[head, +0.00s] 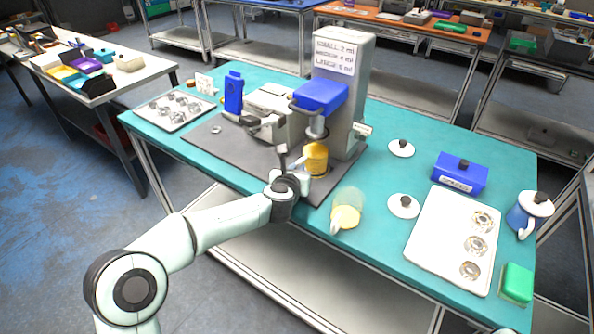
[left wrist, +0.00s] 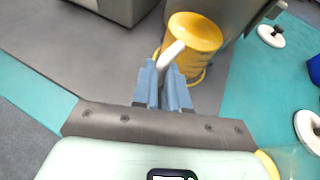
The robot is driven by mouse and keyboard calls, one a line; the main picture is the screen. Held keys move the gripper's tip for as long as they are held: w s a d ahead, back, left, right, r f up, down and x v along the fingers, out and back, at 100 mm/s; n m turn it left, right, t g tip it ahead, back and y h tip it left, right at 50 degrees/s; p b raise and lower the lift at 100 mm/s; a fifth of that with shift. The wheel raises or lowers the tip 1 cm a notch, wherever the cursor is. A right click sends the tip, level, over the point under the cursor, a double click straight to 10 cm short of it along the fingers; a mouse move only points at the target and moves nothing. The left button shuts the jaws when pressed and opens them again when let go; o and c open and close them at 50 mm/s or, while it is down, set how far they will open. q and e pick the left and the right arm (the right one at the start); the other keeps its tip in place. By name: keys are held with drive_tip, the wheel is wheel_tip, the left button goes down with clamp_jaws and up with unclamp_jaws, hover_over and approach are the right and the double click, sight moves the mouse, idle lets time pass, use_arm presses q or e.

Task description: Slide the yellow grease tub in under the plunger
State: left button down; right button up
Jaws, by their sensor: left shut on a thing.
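The yellow grease tub (head: 316,160) stands on the dark mat in front of the grey dispensing machine, below the blue head (head: 321,96) and its metal plunger (head: 316,127). In the left wrist view the tub (left wrist: 190,45) looks upright, with its pale handle (left wrist: 171,53) towards me. A yellow ring (left wrist: 203,76) shows on the mat around part of its base. My left gripper (left wrist: 165,72) is shut on the handle; in the head view it (head: 301,166) is at the tub's near left side. Exact centring under the plunger is hard to tell. My right gripper is not in view.
A clear jug with yellow contents (head: 346,212) stands to the right of my gripper. White lids (head: 403,206), a blue box (head: 460,173) and a white tray (head: 425,245) lie further right. A blue upright object (head: 234,92) stands at the left.

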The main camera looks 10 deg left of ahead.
use_arm(q)
drive_tip(key=c, duration=1.1)
unclamp_jaws()
drive_tip(key=shift+r, duration=0.1)
drive_tip(key=shift+s, duration=0.2)
drive_tip(key=b+v, duration=0.1)
drive_tip(key=v, duration=1.2)
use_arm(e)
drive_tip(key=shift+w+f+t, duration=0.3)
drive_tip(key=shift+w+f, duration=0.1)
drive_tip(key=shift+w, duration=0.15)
